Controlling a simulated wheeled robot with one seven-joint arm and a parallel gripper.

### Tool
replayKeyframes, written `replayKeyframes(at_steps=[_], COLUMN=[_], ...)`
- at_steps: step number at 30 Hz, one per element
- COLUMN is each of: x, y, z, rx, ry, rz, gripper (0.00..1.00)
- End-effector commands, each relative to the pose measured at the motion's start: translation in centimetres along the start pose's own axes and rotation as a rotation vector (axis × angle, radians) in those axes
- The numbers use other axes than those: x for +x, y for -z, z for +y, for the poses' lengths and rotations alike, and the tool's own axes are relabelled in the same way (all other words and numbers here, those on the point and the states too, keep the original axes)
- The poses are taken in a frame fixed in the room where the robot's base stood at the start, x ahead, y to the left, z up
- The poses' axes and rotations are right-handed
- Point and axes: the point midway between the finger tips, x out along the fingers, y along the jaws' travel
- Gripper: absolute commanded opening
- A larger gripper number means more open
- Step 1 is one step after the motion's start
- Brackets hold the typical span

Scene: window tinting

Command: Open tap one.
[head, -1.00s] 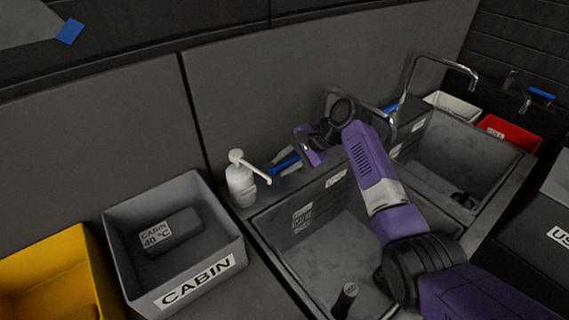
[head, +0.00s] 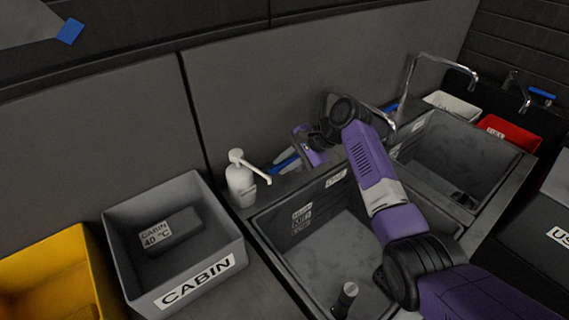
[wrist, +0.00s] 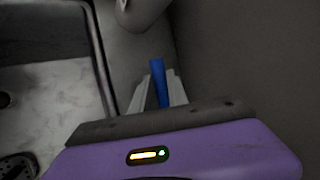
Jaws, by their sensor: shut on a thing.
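The blue lever of a tap (head: 283,164) sticks out on the ledge behind the left basin, to the right of the soap bottle. A small label (head: 336,178) on the basin wall below seems to read ONE. My gripper (head: 297,158) is at this lever. In the wrist view, the blue lever (wrist: 158,78) stands between the two grey fingers of my gripper (wrist: 160,88), which are shut on it. My arm hides most of the tap body and spout. I cannot tell whether water runs.
A white soap dispenser (head: 241,182) stands just left of the lever. The left basin (head: 300,262) holds a dark upright cylinder (head: 345,298). A tall chrome spout (head: 437,62) rises by the right basin (head: 460,150). A grey CABIN bin (head: 228,242) stands at left. The back panel is close behind.

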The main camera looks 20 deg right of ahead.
Motion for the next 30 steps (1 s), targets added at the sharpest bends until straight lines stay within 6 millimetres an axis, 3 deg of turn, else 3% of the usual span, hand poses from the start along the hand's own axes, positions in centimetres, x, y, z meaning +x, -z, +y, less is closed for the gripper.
replayKeyframes(at_steps=[19, 30], x=[-0.1, -0.9], y=[0.1, 0.7], z=[0.1, 1.6], rx=[-0.008, -0.232], ry=[-0.005, -0.099], rz=[-0.006, -0.166], gripper=[0.0, 0.0])
